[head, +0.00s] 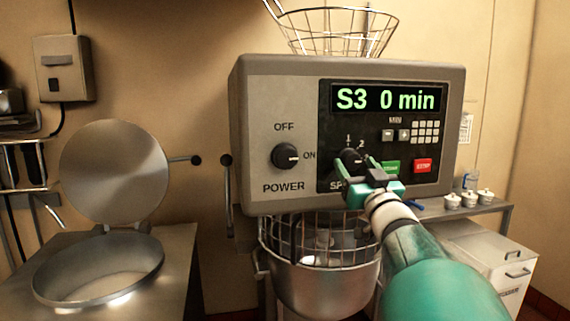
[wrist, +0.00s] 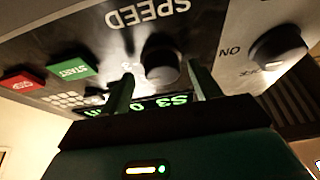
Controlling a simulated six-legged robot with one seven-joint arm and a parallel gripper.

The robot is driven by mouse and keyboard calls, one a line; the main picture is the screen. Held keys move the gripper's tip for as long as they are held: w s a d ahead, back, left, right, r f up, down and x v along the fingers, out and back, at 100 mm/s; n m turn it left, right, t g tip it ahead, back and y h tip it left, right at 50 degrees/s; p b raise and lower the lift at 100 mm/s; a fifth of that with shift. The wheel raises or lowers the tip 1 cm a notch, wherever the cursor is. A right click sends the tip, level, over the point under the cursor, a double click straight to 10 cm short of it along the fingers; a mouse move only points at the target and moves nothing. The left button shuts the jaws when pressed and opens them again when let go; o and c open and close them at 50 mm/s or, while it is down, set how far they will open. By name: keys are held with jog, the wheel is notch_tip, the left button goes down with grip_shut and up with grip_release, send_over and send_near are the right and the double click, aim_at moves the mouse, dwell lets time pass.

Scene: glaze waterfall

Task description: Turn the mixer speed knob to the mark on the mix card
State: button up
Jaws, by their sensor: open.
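The speed knob (head: 350,156) is a dark round knob on the mixer's black panel, partly hidden by my gripper in the head view. The wrist view shows the knob (wrist: 161,66) upside down below the word SPEED. My gripper (head: 357,163) is open, with one finger on each side of the knob; I cannot tell if they touch it. The green display (head: 386,98) reads "S3 0 min". Marks 1 and 2 show above the knob; its pointer is not clear. A small pale card (head: 465,128) hangs at the right; its writing is unreadable.
The power knob (head: 285,156) is left of the panel, its pointer towards ON. Green START (head: 391,167) and red STOP (head: 423,165) buttons sit close right of my gripper. The wire guard (head: 300,245) and steel bowl (head: 318,287) are below. An open-lidded pot (head: 98,275) stands left.

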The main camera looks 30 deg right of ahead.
jog(key=shift+w, duration=0.6)
jog(key=shift+s, duration=0.25)
jog(key=shift+w, duration=0.2)
jog(key=shift+s, duration=0.25)
jog(key=c, duration=1)
jog(key=shift+o, duration=0.2)
